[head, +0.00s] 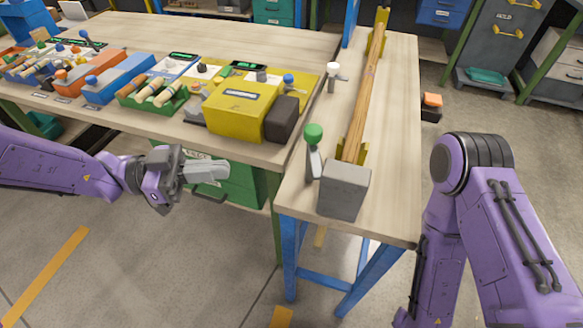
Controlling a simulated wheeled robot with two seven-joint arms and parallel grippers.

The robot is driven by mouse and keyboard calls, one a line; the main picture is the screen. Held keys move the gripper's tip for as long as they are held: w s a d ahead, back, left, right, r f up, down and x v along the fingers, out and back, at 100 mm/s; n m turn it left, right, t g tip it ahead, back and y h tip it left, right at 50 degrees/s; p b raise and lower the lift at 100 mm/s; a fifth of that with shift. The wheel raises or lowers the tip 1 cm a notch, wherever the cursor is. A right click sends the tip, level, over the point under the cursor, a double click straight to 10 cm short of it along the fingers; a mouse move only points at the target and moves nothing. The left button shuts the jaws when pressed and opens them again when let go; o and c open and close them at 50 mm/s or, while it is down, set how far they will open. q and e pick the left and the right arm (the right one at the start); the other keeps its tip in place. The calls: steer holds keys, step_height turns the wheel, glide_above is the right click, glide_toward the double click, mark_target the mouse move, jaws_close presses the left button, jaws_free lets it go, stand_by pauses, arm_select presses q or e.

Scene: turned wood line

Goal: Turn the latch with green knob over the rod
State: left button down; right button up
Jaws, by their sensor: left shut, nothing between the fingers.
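The latch with the green knob (313,133) stands at the near left of the narrow bench, beside the near end of the wooden rod (361,100). Its grey lever (313,160) points up, and it appears to be beside the rod, not across it. The rod lies lengthwise in yellow supports (364,152). A second latch with a white knob (333,68) stands farther back, left of the rod. My left gripper (222,171) is shut and empty, left of the green-knob latch and apart from it. My right arm shows at the right, but its gripper is out of view.
A grey block (344,190) stands at the rod's near end, close right of the green-knob latch. A yellow machine (238,106) with a dark end sits on the left table. Several tools and boxes lie farther left. The bench's right side strip (400,140) is clear.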

arm_select(q)
steer(key=p, duration=0.3)
glide_toward(315, 150)
steer(key=s+d, duration=0.3)
steer(key=d, duration=0.3)
steer(key=shift+w+a, duration=0.1)
steer(key=shift+w, duration=0.1)
arm_select(e)
step_height(315, 150, up, 3)
steer(key=shift+f, duration=0.1)
